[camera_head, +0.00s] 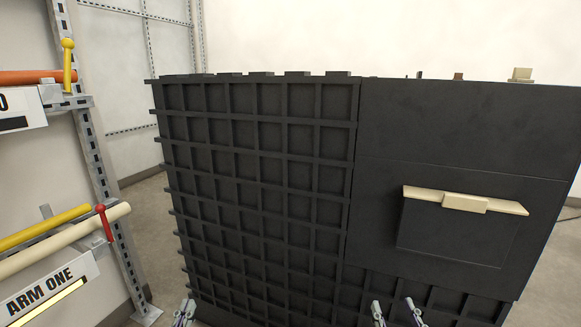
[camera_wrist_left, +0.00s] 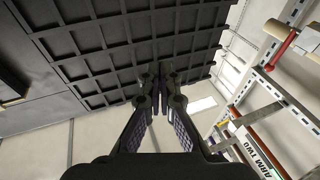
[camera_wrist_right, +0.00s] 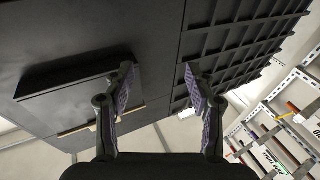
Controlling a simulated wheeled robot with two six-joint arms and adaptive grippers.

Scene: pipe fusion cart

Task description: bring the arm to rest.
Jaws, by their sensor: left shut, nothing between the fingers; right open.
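My left gripper (camera_head: 186,308) shows at the bottom edge of the head view, in front of the lower left of the dark cart (camera_head: 255,150). In the left wrist view its fingers (camera_wrist_left: 158,75) are shut together with nothing between them. My right gripper (camera_head: 396,306) is at the bottom edge of the head view, before the cart's lower middle. In the right wrist view its fingers (camera_wrist_right: 160,82) stand wide apart and empty. Most of both arms is out of the head view.
The cart's right part has a panel with a cream handle (camera_head: 466,202). A metal rack (camera_head: 100,170) at the left holds coloured pipes (camera_head: 45,228) and an "ARM ONE" sign (camera_head: 45,290). Small items, including a beige block (camera_head: 521,74), stand on the cart top.

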